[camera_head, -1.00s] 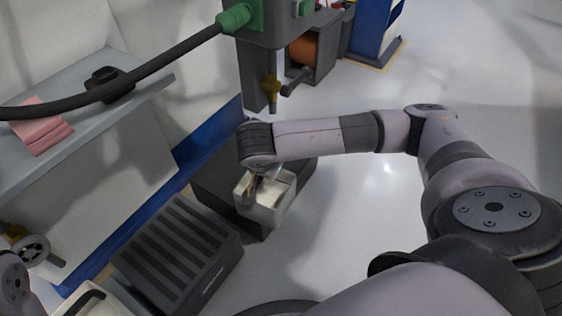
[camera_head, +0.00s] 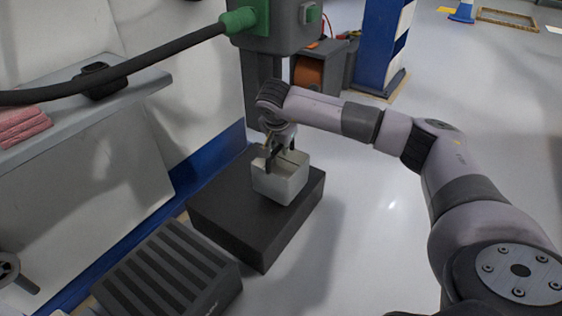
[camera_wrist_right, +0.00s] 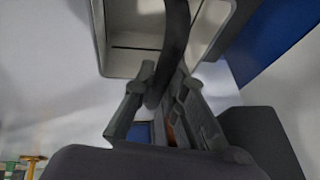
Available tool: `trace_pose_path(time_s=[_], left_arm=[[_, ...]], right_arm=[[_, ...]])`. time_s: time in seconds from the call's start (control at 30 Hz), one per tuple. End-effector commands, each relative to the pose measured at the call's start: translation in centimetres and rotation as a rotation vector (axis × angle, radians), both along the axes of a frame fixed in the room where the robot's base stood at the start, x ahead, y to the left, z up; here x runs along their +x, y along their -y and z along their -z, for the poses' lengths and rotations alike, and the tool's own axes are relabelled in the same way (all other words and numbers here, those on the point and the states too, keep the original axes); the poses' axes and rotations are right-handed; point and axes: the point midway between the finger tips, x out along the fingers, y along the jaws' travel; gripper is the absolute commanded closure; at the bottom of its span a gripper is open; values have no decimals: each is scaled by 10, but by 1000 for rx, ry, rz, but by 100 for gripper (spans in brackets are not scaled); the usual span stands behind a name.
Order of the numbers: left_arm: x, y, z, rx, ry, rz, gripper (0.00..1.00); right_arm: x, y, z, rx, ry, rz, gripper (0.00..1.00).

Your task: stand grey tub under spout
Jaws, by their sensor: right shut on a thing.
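The grey tub (camera_head: 284,184) is an open, pale box with its mouth up, over the top of a dark block (camera_head: 235,207). I cannot tell whether it rests on the block or hangs just above it. My right gripper (camera_head: 279,160) comes down from above and is shut on the tub's wall at the rim. In the right wrist view the tub (camera_wrist_right: 222,28) shows at the top, partly hidden by the gripper fingers (camera_wrist_right: 155,92). The spout is hidden behind my right wrist, below the grey machine head (camera_head: 280,35). My left gripper is not in view.
A ribbed dark box (camera_head: 165,270) stands at the lower left. A wall shelf (camera_head: 75,117) holds a black item (camera_head: 104,82) and pink cloths (camera_head: 20,126). A thick black hose (camera_head: 150,63) runs to the machine. The floor right of the block is clear.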

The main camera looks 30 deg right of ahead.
Motion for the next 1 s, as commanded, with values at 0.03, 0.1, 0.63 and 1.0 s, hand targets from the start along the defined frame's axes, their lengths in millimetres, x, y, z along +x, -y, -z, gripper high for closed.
trace_pose_path(time_s=[0.03,0.1,0.63,1.0], left_arm=[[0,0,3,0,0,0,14],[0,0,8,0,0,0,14],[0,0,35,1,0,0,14],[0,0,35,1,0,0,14]], right_arm=[[1,1,1,1,2,0,100],[1,1,6,1,2,-1,100],[1,1,34,-1,1,-1,100],[0,1,36,-1,0,-1,69]])
